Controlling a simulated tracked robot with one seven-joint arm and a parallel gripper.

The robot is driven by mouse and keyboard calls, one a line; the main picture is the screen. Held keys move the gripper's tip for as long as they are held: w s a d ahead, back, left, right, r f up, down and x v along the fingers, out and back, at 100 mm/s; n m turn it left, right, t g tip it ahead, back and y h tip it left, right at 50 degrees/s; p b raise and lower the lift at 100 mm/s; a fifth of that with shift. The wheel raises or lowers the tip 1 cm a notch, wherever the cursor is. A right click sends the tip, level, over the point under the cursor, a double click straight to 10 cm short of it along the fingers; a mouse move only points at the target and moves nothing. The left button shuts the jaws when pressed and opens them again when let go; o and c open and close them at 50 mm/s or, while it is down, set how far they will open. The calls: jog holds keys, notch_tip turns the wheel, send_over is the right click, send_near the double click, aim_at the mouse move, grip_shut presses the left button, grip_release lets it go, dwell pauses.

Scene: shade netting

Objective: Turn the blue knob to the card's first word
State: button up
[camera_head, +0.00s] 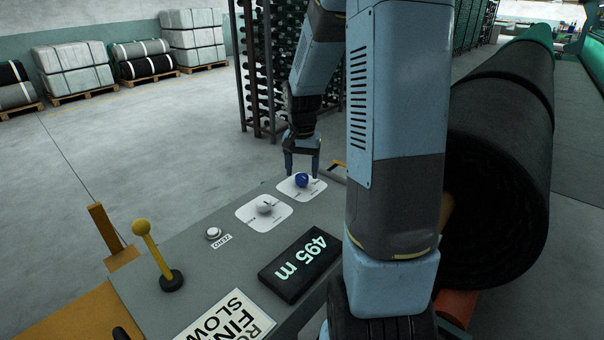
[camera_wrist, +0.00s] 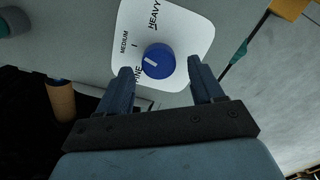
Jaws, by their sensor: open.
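The blue knob (camera_head: 302,180) sits on a white dial plate at the far end of the grey console. In the wrist view the knob (camera_wrist: 158,61) has a white pointer mark facing left, around the MEDIUM and FINE side; the exact setting is hard to tell. The dial plate (camera_wrist: 195,40) reads HEAVY, MEDIUM and FINE, the last partly hidden by a finger. My gripper (camera_head: 302,168) is open, its fingers (camera_wrist: 165,75) on either side of the knob with gaps visible. The card (camera_head: 225,318) shows FINE and SLOW; a line starting RO is cut off.
A second dial with a grey knob (camera_head: 264,207), a white button (camera_head: 213,233), a yellow-topped lever (camera_head: 155,250) and a 495 m display (camera_head: 300,265) share the console. A large dark roll (camera_head: 500,160) stands to the right. Open floor lies left.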

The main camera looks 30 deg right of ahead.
jog(key=shift+f, duration=0.9)
jog(key=c, duration=1.1)
jog(key=shift+o, duration=0.2)
